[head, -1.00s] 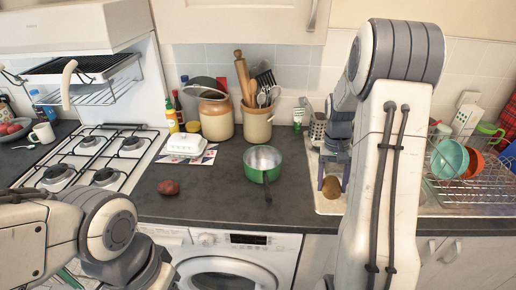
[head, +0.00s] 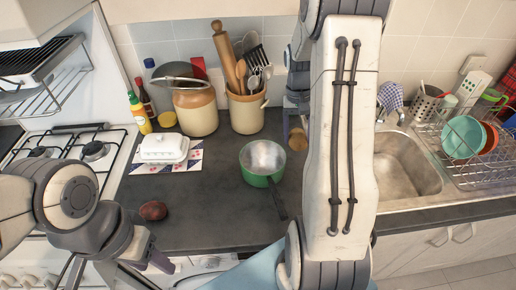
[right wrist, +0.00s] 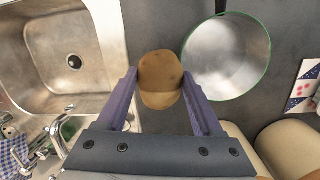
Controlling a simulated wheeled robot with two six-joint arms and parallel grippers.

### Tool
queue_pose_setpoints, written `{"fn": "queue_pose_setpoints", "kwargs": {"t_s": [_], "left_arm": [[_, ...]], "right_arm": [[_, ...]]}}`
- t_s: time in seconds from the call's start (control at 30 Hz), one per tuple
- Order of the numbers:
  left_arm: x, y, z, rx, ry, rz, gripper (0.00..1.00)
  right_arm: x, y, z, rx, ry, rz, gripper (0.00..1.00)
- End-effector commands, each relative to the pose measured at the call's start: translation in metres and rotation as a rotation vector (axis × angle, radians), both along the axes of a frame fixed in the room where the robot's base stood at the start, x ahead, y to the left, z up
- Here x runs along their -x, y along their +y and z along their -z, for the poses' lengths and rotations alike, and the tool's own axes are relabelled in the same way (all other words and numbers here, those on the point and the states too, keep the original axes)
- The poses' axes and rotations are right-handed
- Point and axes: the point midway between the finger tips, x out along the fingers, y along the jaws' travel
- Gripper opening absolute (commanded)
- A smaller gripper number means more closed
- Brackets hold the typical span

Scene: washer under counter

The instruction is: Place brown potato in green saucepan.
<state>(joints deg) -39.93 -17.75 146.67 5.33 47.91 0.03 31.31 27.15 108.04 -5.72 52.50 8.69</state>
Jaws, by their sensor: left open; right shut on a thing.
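The brown potato (head: 298,141) is held in my right gripper (head: 296,126), just right of the green saucepan (head: 262,178). In the right wrist view the brown potato (right wrist: 161,80) sits between the two purple fingers of the right gripper (right wrist: 162,88), which is shut on it. The green saucepan (right wrist: 226,58) is beside it there, to the right, and looks empty. In the head view its handle points toward the front edge. My left gripper (head: 150,258) is open and empty at the lower left, by the counter's front edge. My right arm hides part of the counter.
A reddish potato (head: 153,210) lies on the counter at the left. A white butter dish (head: 163,148) and a utensil crock (head: 246,112) stand behind. The sink (head: 405,168) and dish rack (head: 478,150) are at the right. The counter between reddish potato and saucepan is clear.

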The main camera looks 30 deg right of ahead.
Motion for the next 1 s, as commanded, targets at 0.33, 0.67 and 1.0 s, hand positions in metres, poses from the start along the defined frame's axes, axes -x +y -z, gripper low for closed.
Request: {"fn": "queue_pose_setpoints", "kwargs": {"t_s": [0.33,0.67,1.0], "left_arm": [[0.0,0.0,-0.026,0.0,0.0,-0.001,0.5],[0.0,0.0,-0.036,0.0,0.0,-0.002,0.5],[0.0,0.0,-0.045,0.0,0.0,-0.003,0.5]], "right_arm": [[-0.031,0.072,0.043,-0.002,0.004,-0.006,0.08],[-0.041,0.094,0.069,-0.002,0.004,0.0,0.08],[-0.042,0.094,0.101,0.0,-0.001,0.001,0.08]]}}
